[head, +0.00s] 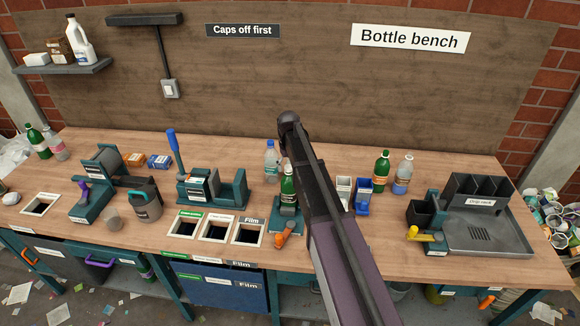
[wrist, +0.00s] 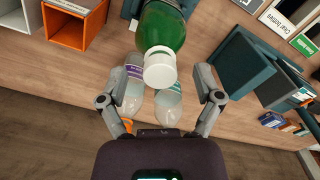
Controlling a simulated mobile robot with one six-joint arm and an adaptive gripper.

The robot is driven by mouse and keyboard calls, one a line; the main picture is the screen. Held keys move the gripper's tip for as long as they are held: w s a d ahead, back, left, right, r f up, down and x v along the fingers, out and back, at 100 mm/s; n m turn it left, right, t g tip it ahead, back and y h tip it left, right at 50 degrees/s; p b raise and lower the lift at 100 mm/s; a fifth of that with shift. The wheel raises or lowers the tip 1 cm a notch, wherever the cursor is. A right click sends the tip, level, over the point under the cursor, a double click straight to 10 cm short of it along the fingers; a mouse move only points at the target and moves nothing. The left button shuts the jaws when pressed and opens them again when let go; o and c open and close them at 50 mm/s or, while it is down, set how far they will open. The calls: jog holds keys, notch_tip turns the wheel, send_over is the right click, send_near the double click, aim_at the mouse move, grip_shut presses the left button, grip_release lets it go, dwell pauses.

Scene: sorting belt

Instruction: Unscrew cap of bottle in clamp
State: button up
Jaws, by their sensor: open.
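A green bottle (head: 288,186) stands upright in the teal clamp (head: 286,222), which has an orange handle, near the middle of the bench. In the wrist view the green bottle (wrist: 163,28) shows from above, with its white cap (wrist: 160,69) towards the camera. My gripper (wrist: 160,80) is open, one finger on each side of the cap, with visible gaps between the fingers and the cap. In the head view my arm covers the area right of the bottle, and the gripper's fingers cannot be made out there.
Clear bottles (head: 271,158) stand just behind the clamped bottle. Labelled bench openings (head: 216,230) lie to its left. A white bin (head: 343,188) and a blue bin (head: 363,194) stand right of my arm. An orange bin (wrist: 78,30) shows in the wrist view.

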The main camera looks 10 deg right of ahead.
dwell(0.3)
grip_shut()
jog(key=c, duration=0.9)
grip_release()
grip_shut()
jog(key=shift+n, duration=2.6)
